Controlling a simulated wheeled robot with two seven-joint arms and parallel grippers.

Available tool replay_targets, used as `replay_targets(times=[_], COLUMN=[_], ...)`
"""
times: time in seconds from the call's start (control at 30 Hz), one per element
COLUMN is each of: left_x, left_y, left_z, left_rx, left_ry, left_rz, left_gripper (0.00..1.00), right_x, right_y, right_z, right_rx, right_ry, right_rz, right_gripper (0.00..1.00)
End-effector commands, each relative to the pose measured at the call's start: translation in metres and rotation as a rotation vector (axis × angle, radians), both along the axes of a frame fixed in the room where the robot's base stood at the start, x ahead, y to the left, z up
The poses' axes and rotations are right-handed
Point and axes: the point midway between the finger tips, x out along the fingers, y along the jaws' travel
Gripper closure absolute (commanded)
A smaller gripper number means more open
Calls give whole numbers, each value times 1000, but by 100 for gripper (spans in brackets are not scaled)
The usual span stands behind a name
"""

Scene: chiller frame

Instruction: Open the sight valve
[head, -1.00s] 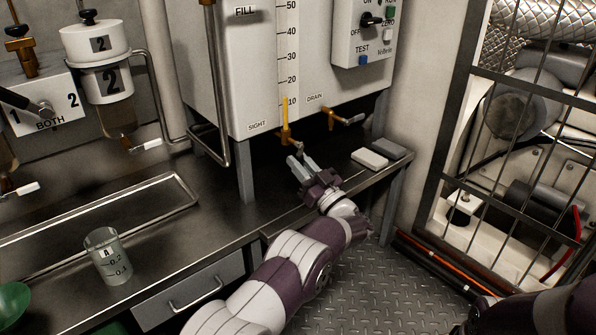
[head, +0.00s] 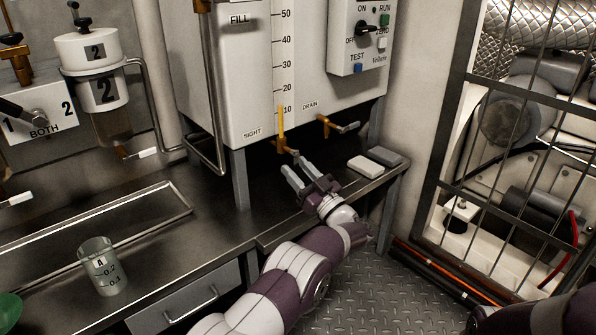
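The sight valve (head: 283,147) is a small brass valve below the yellow-filled sight scale, at the lower edge of the white tank (head: 232,90), left of the drain valve (head: 325,124). A short grey lever seems to reach from it down and right, close to my fingertips. My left gripper (head: 293,170) is just below and in front of the sight valve. Its two grey fingers are apart, with nothing seen between them. Whether a finger touches the lever, I cannot tell. My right gripper is out of view.
The drain valve's lever points right. A white block (head: 365,166) and a grey block (head: 384,156) lie on the counter right of my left gripper. A marked beaker (head: 102,266) stands at the left. A barred cage (head: 452,130) is at the right.

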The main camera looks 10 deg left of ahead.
Motion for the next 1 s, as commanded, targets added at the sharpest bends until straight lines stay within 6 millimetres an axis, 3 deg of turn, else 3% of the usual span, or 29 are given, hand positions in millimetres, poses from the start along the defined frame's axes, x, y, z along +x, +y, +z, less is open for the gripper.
replay_targets(times=[0.17,0.4,0.57,1.0], left_x=[-10,-46,-62,-69], left_y=[-15,-65,-88,-96], left_z=[-3,-27,-42,-49], left_rx=[1,1,0,0], left_ry=[3,2,2,0], left_rz=[-2,-5,-4,-2], left_gripper=[57,57,57,57], right_x=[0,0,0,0], right_y=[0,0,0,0], right_z=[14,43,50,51], right_rx=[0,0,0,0], right_ry=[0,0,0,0], right_rz=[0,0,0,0], right_gripper=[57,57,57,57])
